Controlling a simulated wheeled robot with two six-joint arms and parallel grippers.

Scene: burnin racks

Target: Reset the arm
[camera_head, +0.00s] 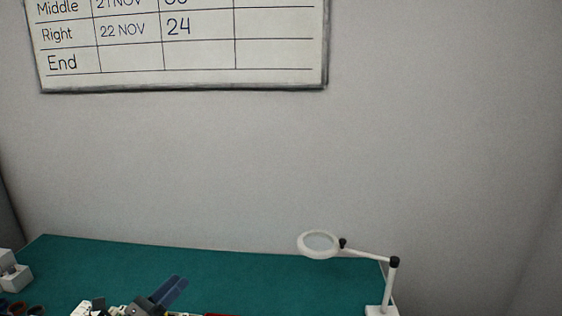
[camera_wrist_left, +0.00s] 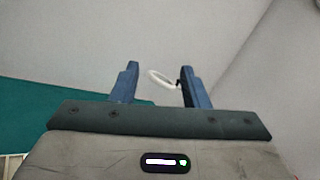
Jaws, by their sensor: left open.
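My left gripper (camera_head: 172,290) shows at the bottom of the head view, over the green bench mat, with its blue fingers pointing up and to the right. In the left wrist view my left gripper (camera_wrist_left: 158,88) has its two blue fingers apart, with nothing between them but the wall and the lamp ring beyond. It is open and empty. My right gripper is in neither view.
A green mat (camera_head: 90,265) covers the bench against a grey wall. A white magnifier lamp (camera_head: 318,244) stands at the right end of the mat. A whiteboard (camera_head: 200,55) with handwritten rows hangs above. White boxes (camera_head: 12,275) sit at the left edge.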

